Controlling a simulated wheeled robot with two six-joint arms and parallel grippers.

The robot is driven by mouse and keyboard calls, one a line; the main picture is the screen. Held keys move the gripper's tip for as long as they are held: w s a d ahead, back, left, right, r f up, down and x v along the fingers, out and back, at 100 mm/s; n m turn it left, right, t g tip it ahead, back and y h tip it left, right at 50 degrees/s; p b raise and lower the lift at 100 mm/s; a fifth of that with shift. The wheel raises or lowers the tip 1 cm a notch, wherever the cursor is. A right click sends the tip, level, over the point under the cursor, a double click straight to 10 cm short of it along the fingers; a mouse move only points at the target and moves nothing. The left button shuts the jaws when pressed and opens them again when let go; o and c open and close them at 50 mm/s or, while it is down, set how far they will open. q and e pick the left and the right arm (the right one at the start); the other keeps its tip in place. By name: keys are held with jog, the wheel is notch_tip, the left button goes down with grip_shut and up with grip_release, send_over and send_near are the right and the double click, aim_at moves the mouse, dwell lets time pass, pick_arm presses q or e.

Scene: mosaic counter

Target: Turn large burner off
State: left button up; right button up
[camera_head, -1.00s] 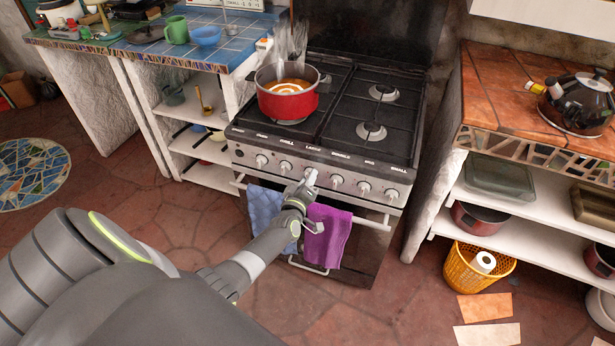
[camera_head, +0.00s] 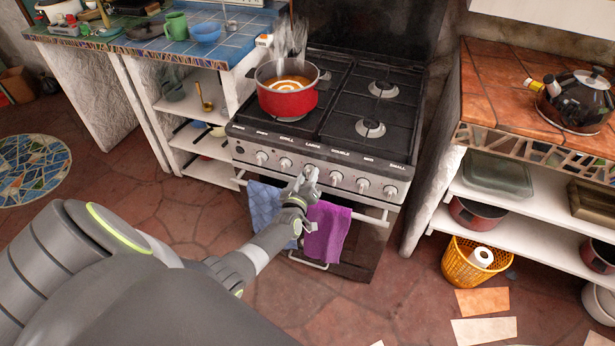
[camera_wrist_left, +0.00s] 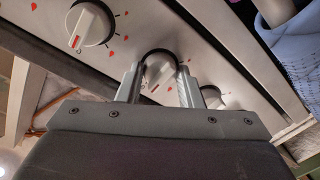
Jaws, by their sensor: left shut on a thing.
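The stove's front panel carries a row of round white knobs under printed labels. My left gripper (camera_head: 308,176) is at the third knob from the left, below the label that reads "LARGE". In the left wrist view the large burner knob (camera_wrist_left: 160,72) sits between my two fingers, which are closed on its sides. A short red mark shows low on this knob. A red pot (camera_head: 287,101) with orange contents stands on the left front of the hob and steams. My right gripper is out of view.
Neighbouring knobs (camera_head: 336,179) stand close on both sides; one also shows in the left wrist view (camera_wrist_left: 92,25). A blue towel (camera_head: 265,207) and a purple towel (camera_head: 327,235) hang on the oven rail below my gripper. The floor in front is mostly clear.

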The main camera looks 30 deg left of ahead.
pick_arm(q)
jog(key=o, duration=1)
jog(key=shift+s+d, duration=0.15)
jog(key=shift+s, duration=0.35)
jog(key=p+v, duration=0.1)
jog(key=v, duration=1.5)
jog(key=shift+s, duration=0.2)
jog(key=shift+f, duration=0.1)
